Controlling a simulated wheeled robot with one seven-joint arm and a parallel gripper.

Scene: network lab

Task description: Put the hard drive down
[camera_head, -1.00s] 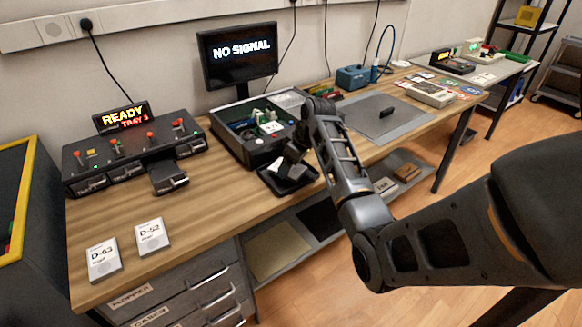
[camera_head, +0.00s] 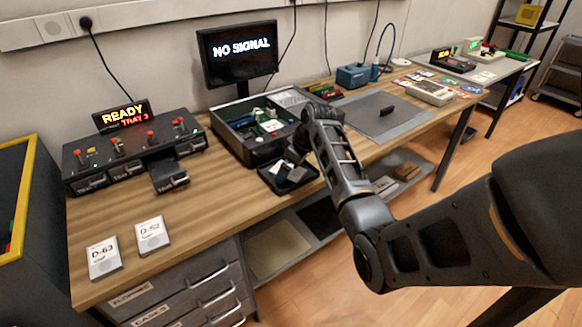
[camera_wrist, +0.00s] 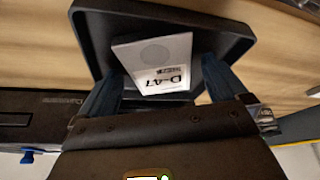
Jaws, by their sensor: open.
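The hard drive, a pale slab labelled D-47 (camera_wrist: 155,62), is in a small black tray (camera_wrist: 190,15) in the wrist view. It sits askew to the tray's walls; I cannot tell whether it lies fully flat. My gripper (camera_wrist: 160,82) is open, with one dark finger on each side of the drive's near end and a gap visible at least on the right. In the head view the black tray (camera_head: 284,192) stands at the front edge of the wooden bench, and my gripper (camera_head: 290,163) is low over it, partly hidden by my wrist.
Drives D-63 (camera_head: 104,258) and D-52 (camera_head: 152,235) lie at the bench's left front. A bay unit (camera_head: 135,160) has one tray pulled out and its sign reads READY TRAY 3. An open dark case (camera_head: 262,152) of parts stands behind the black tray. Bare wood lies left of it.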

